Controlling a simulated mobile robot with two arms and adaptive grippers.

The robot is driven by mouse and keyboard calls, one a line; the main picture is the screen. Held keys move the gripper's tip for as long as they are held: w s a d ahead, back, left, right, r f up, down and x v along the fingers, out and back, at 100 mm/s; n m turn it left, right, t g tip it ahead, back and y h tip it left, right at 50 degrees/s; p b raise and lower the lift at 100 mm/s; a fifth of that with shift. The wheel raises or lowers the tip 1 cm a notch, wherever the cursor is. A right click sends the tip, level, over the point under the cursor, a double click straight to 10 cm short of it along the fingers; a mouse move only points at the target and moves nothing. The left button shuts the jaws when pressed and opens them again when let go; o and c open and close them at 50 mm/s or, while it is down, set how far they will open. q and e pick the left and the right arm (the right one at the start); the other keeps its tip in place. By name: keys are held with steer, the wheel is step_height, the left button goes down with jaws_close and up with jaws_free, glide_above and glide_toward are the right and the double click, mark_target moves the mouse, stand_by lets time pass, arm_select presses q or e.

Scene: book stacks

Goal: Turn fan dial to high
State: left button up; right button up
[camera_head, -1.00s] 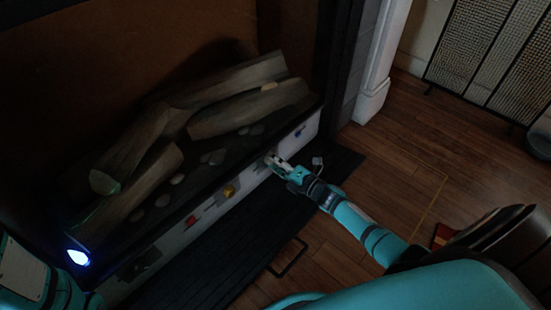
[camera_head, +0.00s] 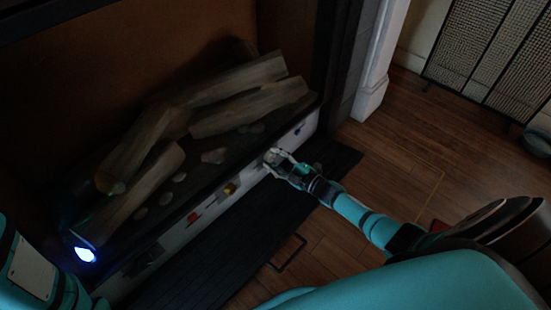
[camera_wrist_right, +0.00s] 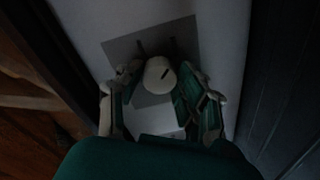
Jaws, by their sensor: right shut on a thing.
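A round white dial (camera_wrist_right: 160,75) with a short dark mark sits on a grey square plate (camera_wrist_right: 125,48) on the front panel, in the right wrist view. The mark runs at a slant. My right gripper (camera_wrist_right: 158,80) has one finger on each side of the dial and is shut on it. In the head view my right gripper (camera_head: 270,158) reaches the light front panel (camera_head: 215,205) below the logs and hides the dial there. My left arm (camera_head: 35,270) shows at the lower left edge; its gripper is not visible.
Logs (camera_head: 215,100) and stones lie in the fireplace above the panel. A red control (camera_head: 194,216), a yellow control (camera_head: 231,188) and a blue control (camera_head: 298,129) are also on the panel. A blue light (camera_head: 85,254) glows at left. A dark mat (camera_head: 250,230) lies in front.

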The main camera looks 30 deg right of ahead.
steer(key=shift+m, duration=0.6)
steer(key=o, duration=1)
steer(key=shift+o, duration=0.8)
steer(key=shift+s, duration=0.1)
steer(key=v, duration=1.1)
steer(key=shift+s+d, duration=0.25)
steer(key=shift+s, duration=0.1)
